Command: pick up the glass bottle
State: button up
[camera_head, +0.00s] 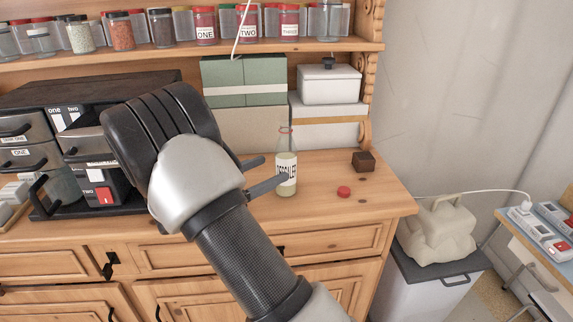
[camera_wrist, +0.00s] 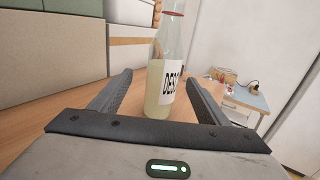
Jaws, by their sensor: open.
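The glass bottle (camera_head: 287,172) stands upright on the wooden dresser top. It is clear, with a pale yellowish content, a red ring at its neck and a white label with dark letters. In the wrist view, the bottle (camera_wrist: 167,75) stands between the two fingers, toward their far ends, with its top cut off by the frame. My gripper (camera_head: 266,173) is open, its dark fingers reaching from the left to the bottle. In the wrist view, my gripper (camera_wrist: 160,88) shows a gap on both sides of the bottle. I cannot tell whether either finger touches it.
A red cap (camera_head: 344,192) and a small dark brown box (camera_head: 363,161) lie right of the bottle. Green boxes (camera_head: 245,82) and a white lidded container (camera_head: 329,84) stand behind. A black drawer unit (camera_head: 40,110) is at left.

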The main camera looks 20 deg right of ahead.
aim_at(281, 164)
jog(key=x, duration=0.5)
jog(key=d, duration=0.1)
jog(key=d+p, duration=0.1)
jog(key=d, duration=0.1)
jog(key=d+r, duration=0.1)
jog(key=shift+w+d+r, duration=0.15)
jog(key=shift+w+d, duration=0.15)
jog(key=shift+d, duration=0.1)
jog(key=shift+w+d, duration=0.15)
jog(key=shift+d, duration=0.05)
jog(key=shift+c, duration=0.4)
jog(key=c, duration=1.5)
